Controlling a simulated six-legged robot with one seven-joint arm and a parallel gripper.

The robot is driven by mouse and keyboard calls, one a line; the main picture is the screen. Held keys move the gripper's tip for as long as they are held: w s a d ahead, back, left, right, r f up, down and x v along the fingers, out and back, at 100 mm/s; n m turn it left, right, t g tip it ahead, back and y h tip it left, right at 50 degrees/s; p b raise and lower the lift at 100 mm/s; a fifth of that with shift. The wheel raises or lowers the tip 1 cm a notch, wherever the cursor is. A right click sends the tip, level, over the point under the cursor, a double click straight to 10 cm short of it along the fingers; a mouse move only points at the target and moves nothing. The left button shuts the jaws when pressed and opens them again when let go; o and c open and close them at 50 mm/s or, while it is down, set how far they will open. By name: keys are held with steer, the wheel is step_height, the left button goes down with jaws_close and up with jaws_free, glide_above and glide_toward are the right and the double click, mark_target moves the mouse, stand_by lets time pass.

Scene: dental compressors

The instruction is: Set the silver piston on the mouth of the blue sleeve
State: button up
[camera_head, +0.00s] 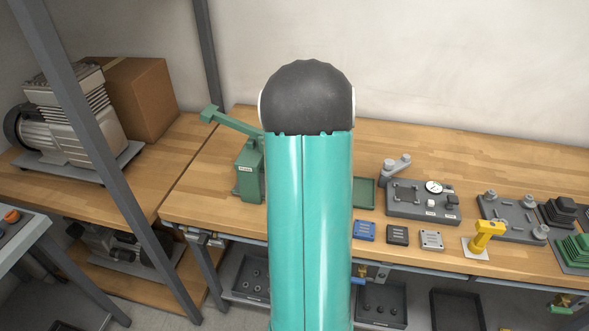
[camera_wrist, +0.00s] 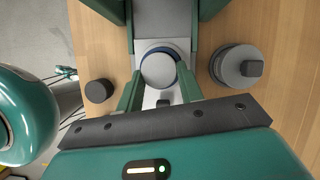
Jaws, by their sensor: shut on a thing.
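In the wrist view the silver piston (camera_wrist: 157,70) is a round, pale disc seen from above. My gripper (camera_wrist: 159,80) is shut on it, one green finger on each side. A dark blue crescent of the blue sleeve (camera_wrist: 180,72) shows just beyond the piston's right edge, so the piston covers most of its mouth. I cannot tell whether the piston touches the sleeve or hangs just above it. In the head view my arm hides the gripper, piston and sleeve.
In the head view a green lever press (camera_head: 249,172) stands left of my arm. Small blocks, a gauge plate (camera_head: 422,203) and a yellow part (camera_head: 485,235) lie to the right. In the wrist view a black cylinder (camera_wrist: 98,91) and a grey round part (camera_wrist: 235,67) flank the gripper.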

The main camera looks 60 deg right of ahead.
steer(key=o, duration=1.7)
steer(key=shift+o, duration=0.2)
steer(key=shift+r, duration=0.15)
steer(key=shift+r, duration=3.35)
